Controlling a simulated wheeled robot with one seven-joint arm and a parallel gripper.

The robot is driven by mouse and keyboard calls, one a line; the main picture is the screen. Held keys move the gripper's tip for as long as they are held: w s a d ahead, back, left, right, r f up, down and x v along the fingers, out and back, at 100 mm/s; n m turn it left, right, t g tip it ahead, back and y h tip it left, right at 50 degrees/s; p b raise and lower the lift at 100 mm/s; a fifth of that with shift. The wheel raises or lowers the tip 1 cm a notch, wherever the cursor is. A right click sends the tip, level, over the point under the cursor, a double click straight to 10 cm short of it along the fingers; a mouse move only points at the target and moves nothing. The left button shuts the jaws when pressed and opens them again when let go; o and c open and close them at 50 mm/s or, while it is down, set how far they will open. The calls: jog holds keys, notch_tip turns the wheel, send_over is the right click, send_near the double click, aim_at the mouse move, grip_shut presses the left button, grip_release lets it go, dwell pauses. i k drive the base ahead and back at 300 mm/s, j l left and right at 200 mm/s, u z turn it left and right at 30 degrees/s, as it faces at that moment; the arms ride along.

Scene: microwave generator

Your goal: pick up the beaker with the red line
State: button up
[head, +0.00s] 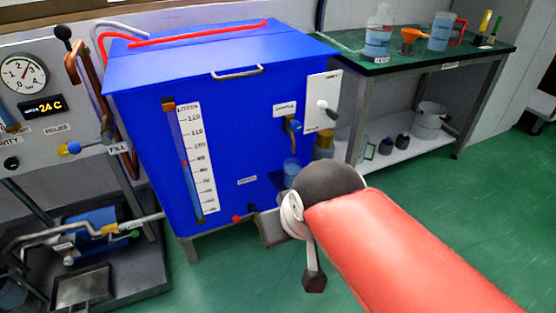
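A small beaker (291,172) with blue liquid is at the front of the blue tank, below a blue tap (293,126). A larger clear beaker (440,31) with blue liquid stands on the green bench at the back right. A red line is too small to make out on either. My red arm reaches in from the lower right, its dark rounded joint just in front of and below the small beaker.
The blue tank (222,120) fills the middle, with a level scale (197,155). Gauges and pipes crowd the left. Green floor is open at right.

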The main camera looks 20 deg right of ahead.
aim_at(292, 166)
jog(key=i+j, duration=0.4)
jog(key=z, duration=0.4)
jog(key=j+z, duration=0.15)
jog(key=z, duration=0.3)
jog(key=j+z, duration=0.1)
jog(key=z, duration=0.7)
jog(key=j, duration=0.05)
